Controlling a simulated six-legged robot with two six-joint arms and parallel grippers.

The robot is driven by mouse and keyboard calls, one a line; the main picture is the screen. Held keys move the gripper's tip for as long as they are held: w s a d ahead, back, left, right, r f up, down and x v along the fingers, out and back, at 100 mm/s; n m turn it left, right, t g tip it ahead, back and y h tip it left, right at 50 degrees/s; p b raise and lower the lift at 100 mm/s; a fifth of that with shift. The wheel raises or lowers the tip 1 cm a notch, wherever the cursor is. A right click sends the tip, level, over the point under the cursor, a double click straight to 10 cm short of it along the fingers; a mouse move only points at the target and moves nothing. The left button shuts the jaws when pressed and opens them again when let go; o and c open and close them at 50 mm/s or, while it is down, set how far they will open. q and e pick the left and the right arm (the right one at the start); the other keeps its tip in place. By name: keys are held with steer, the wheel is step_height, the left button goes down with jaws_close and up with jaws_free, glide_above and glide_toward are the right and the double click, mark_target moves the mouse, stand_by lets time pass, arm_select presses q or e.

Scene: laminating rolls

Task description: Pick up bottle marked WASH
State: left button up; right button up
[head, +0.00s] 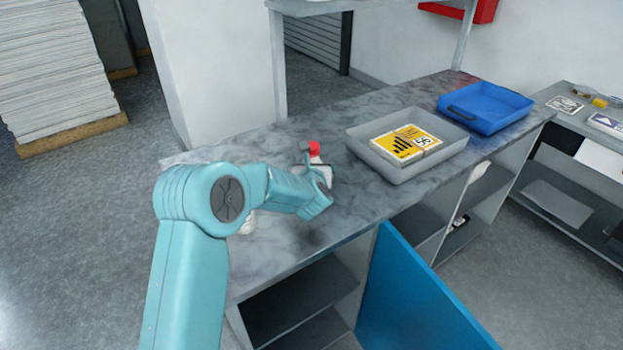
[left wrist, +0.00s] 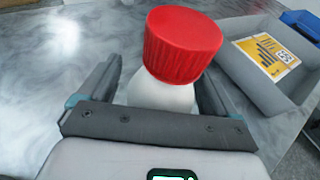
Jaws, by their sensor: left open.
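A white bottle with a red ribbed cap stands on the grey marbled counter (head: 300,240). In the head view its red cap (head: 314,148) shows just past my left gripper (head: 315,165), which hides most of the body. In the left wrist view the bottle (left wrist: 165,95) is large, its cap toward the camera, and its white body sits between the two fingers of my left gripper (left wrist: 155,90). The fingers are open, with a gap visible on the left side. No WASH marking is readable. My right gripper is not in view.
A grey tray (head: 362,136) holding a yellow-labelled pack (head: 405,143) stands right of the bottle. A blue tray (head: 487,122) is farther right. A white object (head: 247,224) is partly hidden behind my left arm. The counter's front is clear.

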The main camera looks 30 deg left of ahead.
arm_select(q)
steer(key=shift+f, duration=0.1)
steer(key=c, duration=1.4)
